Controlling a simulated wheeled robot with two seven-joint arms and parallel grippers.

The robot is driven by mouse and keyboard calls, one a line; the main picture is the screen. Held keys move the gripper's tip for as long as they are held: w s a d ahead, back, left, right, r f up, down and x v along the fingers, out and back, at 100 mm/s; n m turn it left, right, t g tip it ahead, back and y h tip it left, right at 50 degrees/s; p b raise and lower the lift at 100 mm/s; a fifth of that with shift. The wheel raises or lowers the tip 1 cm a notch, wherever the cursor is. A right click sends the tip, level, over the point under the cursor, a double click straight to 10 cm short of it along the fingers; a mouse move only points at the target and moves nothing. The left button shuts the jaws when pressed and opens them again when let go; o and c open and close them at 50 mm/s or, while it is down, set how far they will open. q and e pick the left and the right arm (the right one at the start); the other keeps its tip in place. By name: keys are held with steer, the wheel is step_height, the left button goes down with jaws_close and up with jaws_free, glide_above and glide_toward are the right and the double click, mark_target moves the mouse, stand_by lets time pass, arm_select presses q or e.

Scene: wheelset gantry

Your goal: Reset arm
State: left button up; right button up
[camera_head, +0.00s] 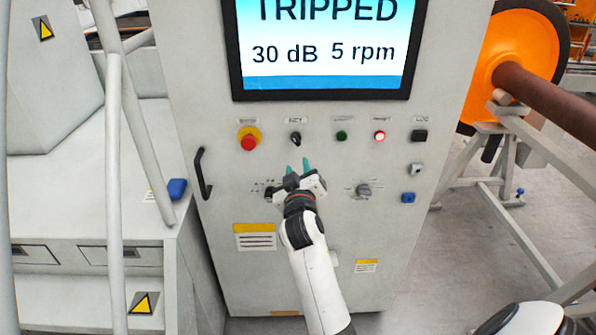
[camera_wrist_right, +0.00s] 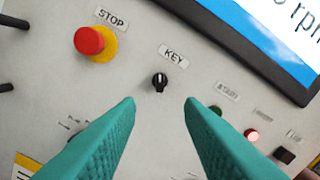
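My right gripper (camera_head: 298,166) reaches up from the bottom in front of the control cabinet. Its teal fingers are apart and empty. In the right wrist view, the open fingertips (camera_wrist_right: 160,102) lie either side of and just below the black key switch (camera_wrist_right: 160,81), with no visible contact. The key switch also shows in the head view (camera_head: 295,138), just above the fingertips; its pointer looks roughly upright. The red stop button (camera_head: 248,142) on a yellow collar is to its left. The screen (camera_head: 322,45) reads TRIPPED, 30 dB and 5 rpm. My left gripper is out of view.
Right of the key are a green start button (camera_head: 341,136), a red-lit lamp (camera_head: 379,136) and a black switch (camera_head: 419,135). A selector knob (camera_head: 364,190) sits lower. A black handle (camera_head: 203,174) juts out at left. An orange wheel (camera_head: 522,50) stands at right.

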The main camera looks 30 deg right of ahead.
steer(key=a+f+n+g+y, duration=0.1)
steer(key=a+f+y, duration=0.15)
steer(key=f, duration=0.65)
steer(key=a+f+n+g+y, duration=0.1)
steer(key=a+f+n+y, duration=0.15)
steer(key=f, duration=0.75)
steer(key=s+a+f+g+y, duration=0.1)
steer(key=s+a+f, duration=0.15)
steer(key=f, duration=0.55)
steer(key=s+a+f+g+y, duration=0.1)
steer(key=s+a+f+g, duration=0.1)
steer(key=s+f, duration=0.35)
steer(key=s+a+f+g+y, duration=0.1)
steer(key=s+a+f, duration=0.1)
steer(key=f, duration=0.7)
steer(key=s+f+g, duration=0.2)
steer(key=s+f, duration=0.5)
steer(key=s, duration=0.6)
steer(key=s+f+g+y+b, duration=0.1)
steer(key=s+f+g, duration=0.2)
steer(key=s+f, duration=0.5)
steer(key=s+f+g, duration=0.3)
steer(key=s+f, duration=0.4)
steer(key=s, duration=1.3)
steer(key=shift+a+f+m+y+b, duration=0.3)
steer(key=shift+a+m+b, duration=0.05)
steer(key=shift+a+m, duration=0.1)
steer(key=shift+w, duration=0.1)
